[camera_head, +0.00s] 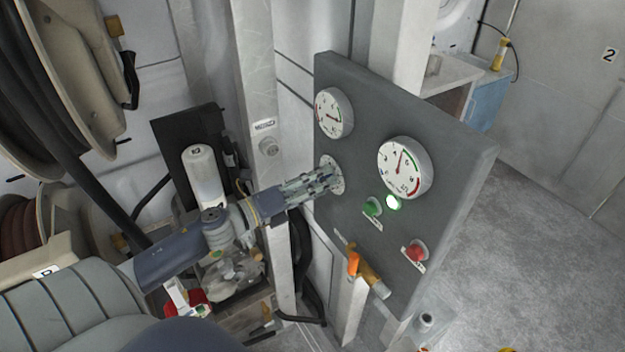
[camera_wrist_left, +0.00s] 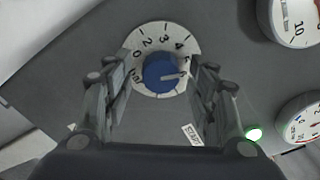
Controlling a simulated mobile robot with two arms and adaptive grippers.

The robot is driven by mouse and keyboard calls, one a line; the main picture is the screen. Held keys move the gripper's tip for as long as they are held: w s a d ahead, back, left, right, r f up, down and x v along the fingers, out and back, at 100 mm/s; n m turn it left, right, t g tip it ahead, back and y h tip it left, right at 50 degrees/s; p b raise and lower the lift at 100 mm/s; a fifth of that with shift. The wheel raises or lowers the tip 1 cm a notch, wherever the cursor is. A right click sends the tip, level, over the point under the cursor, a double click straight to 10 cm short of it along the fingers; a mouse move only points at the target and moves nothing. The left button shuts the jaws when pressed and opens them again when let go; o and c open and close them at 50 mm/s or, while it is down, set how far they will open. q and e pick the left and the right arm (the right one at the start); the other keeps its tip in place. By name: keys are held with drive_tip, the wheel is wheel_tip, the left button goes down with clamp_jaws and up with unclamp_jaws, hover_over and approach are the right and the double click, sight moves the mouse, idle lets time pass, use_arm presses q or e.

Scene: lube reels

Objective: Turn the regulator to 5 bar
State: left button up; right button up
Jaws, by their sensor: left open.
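The regulator is a blue knob (camera_wrist_left: 162,73) on a white numbered dial (camera_wrist_left: 150,34) in the left wrist view. Its pale pointer line points right, near the 5, seemingly a little below that number. In the head view the dial (camera_head: 336,170) shows as a pale disc on the grey panel, with the knob mostly hidden behind my fingers. My left gripper (camera_head: 318,184) is in front of it. In the left wrist view the open left gripper (camera_wrist_left: 160,78) has one finger on each side of the knob; contact cannot be told. My right gripper is not in view.
The grey panel (camera_head: 455,180) carries a small gauge (camera_head: 334,112), a larger gauge (camera_head: 405,168), a green button (camera_head: 373,206), a lit green lamp (camera_head: 393,202) and a red button (camera_head: 414,250). An orange-handled valve (camera_head: 353,264) sticks out below. Hose reels (camera_head: 85,75) stand left.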

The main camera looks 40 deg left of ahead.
use_arm(q)
drive_tip(key=v, duration=1.2)
drive_tip(key=shift+f, duration=0.1)
